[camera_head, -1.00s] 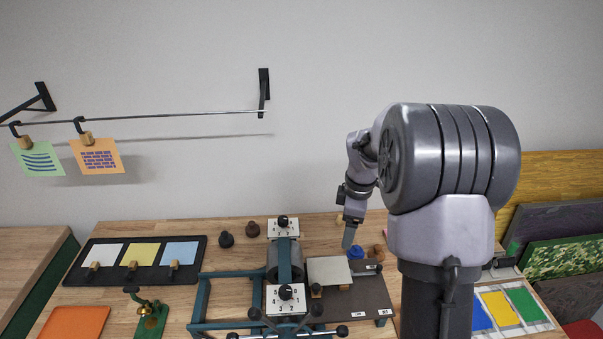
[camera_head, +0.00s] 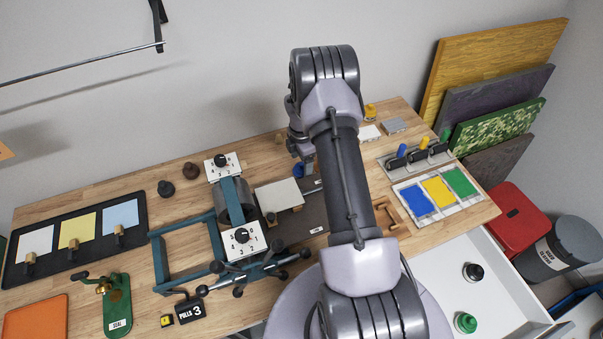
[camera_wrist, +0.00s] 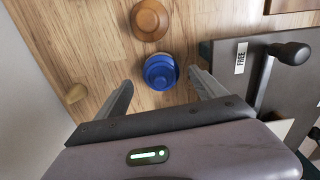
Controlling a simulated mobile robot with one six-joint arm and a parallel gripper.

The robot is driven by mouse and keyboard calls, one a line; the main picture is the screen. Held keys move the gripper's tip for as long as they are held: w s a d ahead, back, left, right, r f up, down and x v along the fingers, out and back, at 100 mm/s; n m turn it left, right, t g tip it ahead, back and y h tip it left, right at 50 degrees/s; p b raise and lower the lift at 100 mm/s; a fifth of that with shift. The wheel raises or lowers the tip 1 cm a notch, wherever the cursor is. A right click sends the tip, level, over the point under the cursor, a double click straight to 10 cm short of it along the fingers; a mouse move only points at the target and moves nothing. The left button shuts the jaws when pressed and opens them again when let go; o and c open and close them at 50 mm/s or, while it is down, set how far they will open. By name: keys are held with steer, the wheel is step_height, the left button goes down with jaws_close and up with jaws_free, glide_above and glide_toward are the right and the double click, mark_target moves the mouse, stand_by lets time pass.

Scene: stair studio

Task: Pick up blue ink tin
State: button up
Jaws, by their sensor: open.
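The blue ink tin (camera_wrist: 160,72) is a small round blue tin with a raised lid, standing on the wooden table in the wrist view. My gripper (camera_wrist: 161,88) is open, with one finger on each side of the tin's near side, and the tin sits between and just beyond the fingertips. I cannot tell how high the fingers are above the table. In the head view a bit of the blue ink tin (camera_head: 298,170) shows beside my arm, which hides much of that spot.
A brown wooden knob-like tin (camera_wrist: 150,20) stands just beyond the blue one. A dark board with a black-knobbed handle (camera_wrist: 290,53) lies close to the right finger. A press (camera_head: 235,205) stands left of my arm; an ink tray (camera_head: 438,190) lies right. Bare wood is left of the tin.

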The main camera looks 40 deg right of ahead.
step_height(320, 180, down, 3)
steer(key=shift+f, duration=0.2)
steer(key=shift+r, duration=0.1)
jaws_close()
